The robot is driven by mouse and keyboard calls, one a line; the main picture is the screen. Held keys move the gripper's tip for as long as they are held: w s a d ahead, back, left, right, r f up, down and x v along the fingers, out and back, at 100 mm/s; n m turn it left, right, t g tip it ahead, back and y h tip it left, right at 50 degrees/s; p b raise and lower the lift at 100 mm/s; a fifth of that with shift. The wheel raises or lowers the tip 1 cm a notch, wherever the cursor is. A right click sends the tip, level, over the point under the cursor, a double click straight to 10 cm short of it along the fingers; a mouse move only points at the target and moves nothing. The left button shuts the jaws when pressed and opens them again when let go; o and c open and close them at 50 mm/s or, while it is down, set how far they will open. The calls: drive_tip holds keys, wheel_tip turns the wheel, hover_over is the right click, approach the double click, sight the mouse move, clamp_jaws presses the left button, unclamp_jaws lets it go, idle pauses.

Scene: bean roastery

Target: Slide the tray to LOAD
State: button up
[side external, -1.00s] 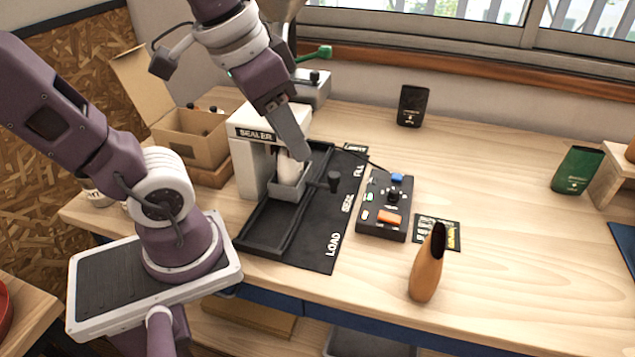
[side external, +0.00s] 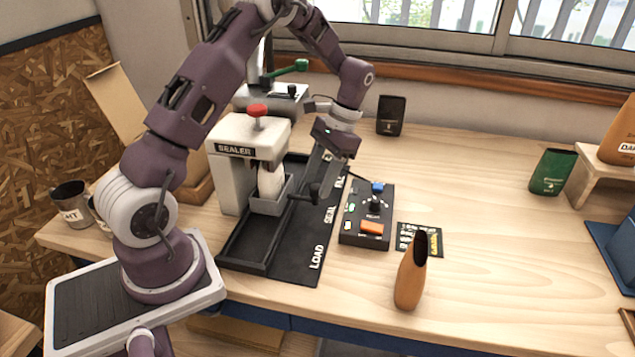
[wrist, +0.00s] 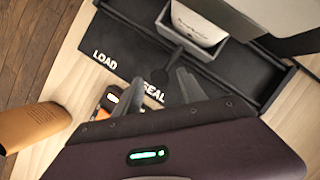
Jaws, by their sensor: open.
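The small grey tray (side external: 268,207) sits on the dark track (side external: 243,250) in front of the white sealer (side external: 232,175), beside the SEAL mark. A pale bag (side external: 270,181) stands in it; in the wrist view the bag (wrist: 198,24) shows dark print. A dark handle (wrist: 162,72) sticks out from the tray (wrist: 208,66) toward my gripper. My gripper (side external: 322,188) is open and low at the handle's knob. In the wrist view my gripper (wrist: 158,90) has one finger on each side of the knob. The LOAD mark (side external: 316,257) is at the near end.
A control box (side external: 366,222) with blue and orange controls stands close right of the track. An open carton is behind my arm.

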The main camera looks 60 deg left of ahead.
drive_tip(key=shift+s+f, duration=0.2)
drive_tip(key=shift+f, duration=0.3)
clamp_jaws()
idle(1.1)
